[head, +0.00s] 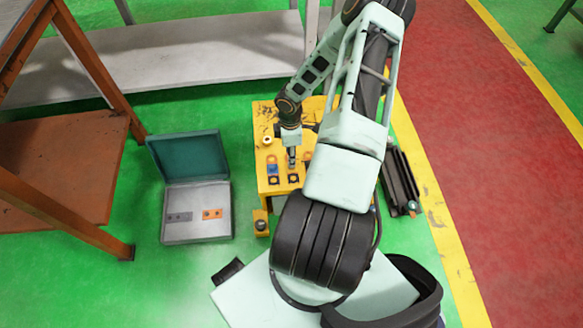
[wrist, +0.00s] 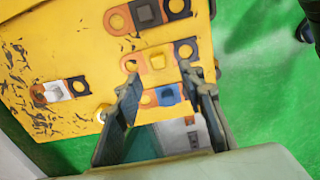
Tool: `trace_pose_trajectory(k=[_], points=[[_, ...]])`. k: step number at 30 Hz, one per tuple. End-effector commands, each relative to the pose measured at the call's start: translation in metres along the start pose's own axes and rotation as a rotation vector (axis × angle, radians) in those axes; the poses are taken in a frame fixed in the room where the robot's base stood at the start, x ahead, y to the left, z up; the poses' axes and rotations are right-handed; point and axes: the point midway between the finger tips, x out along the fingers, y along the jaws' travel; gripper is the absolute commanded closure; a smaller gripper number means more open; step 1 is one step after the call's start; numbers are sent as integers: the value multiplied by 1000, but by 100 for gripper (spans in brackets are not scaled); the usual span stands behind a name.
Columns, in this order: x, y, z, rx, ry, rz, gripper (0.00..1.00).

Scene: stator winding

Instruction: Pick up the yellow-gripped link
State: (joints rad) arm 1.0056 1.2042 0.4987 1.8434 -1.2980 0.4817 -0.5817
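In the head view my gripper (head: 291,158) points down over the yellow stand (head: 262,115); the arm hides part of the stand, and the yellow-gripped link cannot be made out there.
Nearby on the board are a dark-gripped link (wrist: 146,14), a white-gripped link (wrist: 57,90) and a blue-plated link (wrist: 164,95) close to the fingers. An open case (head: 197,240) stands left of the stand. Dark rails (head: 400,180) lie to the right.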

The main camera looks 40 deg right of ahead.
Motion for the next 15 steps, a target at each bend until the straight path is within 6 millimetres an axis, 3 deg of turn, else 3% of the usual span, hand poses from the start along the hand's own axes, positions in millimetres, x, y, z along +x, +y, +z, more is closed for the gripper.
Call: trace_pose_trajectory(k=[9,15], points=[[46,1,4,2,1,-1,64],[51,2,4,2,0,1,64]])
